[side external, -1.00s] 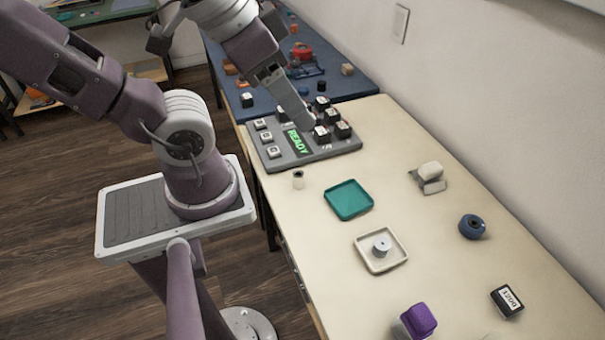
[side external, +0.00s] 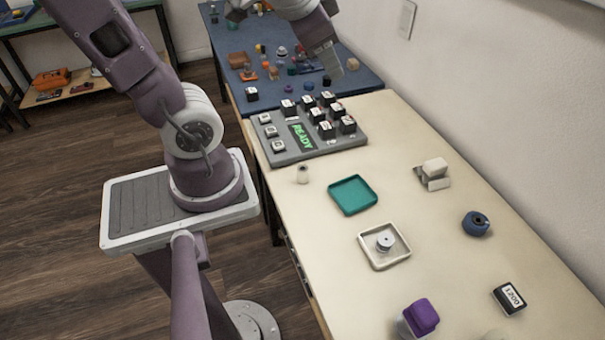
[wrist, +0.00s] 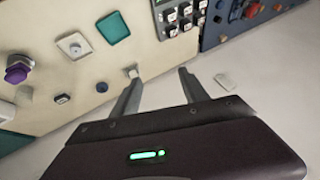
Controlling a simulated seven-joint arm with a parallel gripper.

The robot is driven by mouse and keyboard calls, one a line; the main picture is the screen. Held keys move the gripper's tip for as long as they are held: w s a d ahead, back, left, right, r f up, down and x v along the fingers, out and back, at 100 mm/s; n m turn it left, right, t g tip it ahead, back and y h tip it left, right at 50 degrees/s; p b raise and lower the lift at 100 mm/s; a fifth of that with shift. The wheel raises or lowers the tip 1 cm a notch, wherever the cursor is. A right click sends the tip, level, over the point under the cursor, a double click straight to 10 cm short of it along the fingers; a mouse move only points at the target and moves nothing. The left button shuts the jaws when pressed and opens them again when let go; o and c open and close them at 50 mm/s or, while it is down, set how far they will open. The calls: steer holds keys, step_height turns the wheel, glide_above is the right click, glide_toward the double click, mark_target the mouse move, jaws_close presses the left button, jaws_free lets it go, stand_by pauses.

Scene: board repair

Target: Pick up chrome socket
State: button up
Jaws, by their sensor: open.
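I cannot tell for certain which piece is the chrome socket. A short silvery cylinder (side external: 385,242) stands upright in a shallow cream tray (side external: 372,262) on the pale table; it also shows in the wrist view (wrist: 74,46). A small grey piece (side external: 282,51) among the clutter on the blue mat is too small to make out. My gripper (side external: 333,68) hangs over the near right part of the blue mat, close to the wall, far from the cream tray. In the wrist view my gripper (wrist: 159,75) has its two fingers apart with nothing held between them.
A grey keypad unit (side external: 268,131) with black keys and a green READY display stands at the pale table's far end. A teal tray (side external: 353,195), a purple-topped piece (side external: 421,317), a blue roll (side external: 476,223) and a labelled black box (side external: 508,299) lie apart. The blue mat (side external: 352,83) is cluttered.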

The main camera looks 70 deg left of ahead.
steer(key=w+a+f+m+y, duration=0.1)
steer(key=w+a+f+m, duration=0.1)
steer(key=w+a+f, duration=0.3)
steer(key=w+a+f+m, duration=0.2)
steer(key=w+a, duration=0.1)
steer(key=a, duration=0.4)
steer(key=m+g+h, duration=0.4)
steer(key=m+h, duration=0.4)
steer(key=h, duration=0.1)
glide_toward(301, 166)
steer(key=x, duration=0.5)
steer(key=shift+s+a+f, duration=0.1)
steer(key=shift+a+f, duration=0.05)
steer(key=shift+a, duration=0.05)
steer(key=x, duration=0.6)
steer(key=shift+d+f, duration=0.2)
steer(key=shift+d, duration=0.15)
steer(key=shift+c, duration=0.4)
jaws_close()
